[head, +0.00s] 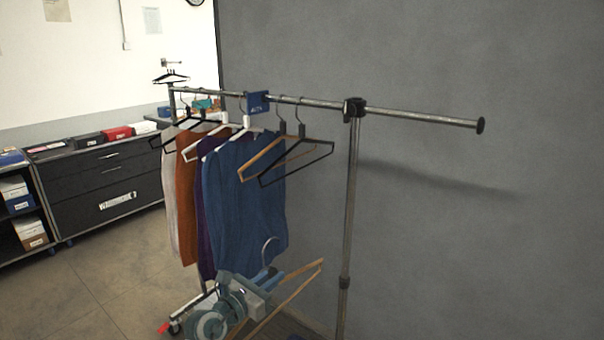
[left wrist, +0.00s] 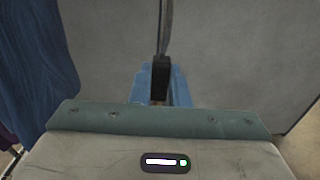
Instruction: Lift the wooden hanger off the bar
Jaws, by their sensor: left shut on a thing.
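My left gripper (head: 264,278) is low in front of the rack and shut on a wooden hanger (head: 304,286). The hanger's metal hook (head: 269,248) stands free in the air, well below the bar and apart from it. In the left wrist view, the blue fingers close around the black block (left wrist: 161,78) at the base of the hook. Part of the hanger is hidden behind my gripper. Another wood-coloured hanger (head: 252,167) hangs on the metal bar (head: 410,115), beside a black one (head: 326,154). My right gripper is not in view.
Blue (head: 240,200), purple, orange and pale garments hang on the left of the rack. A blue tag (head: 258,102) sits on the bar. The upright post (head: 350,220) stands right of the held hanger. The bar's right end is empty. Dark drawers (head: 105,180) stand behind left.

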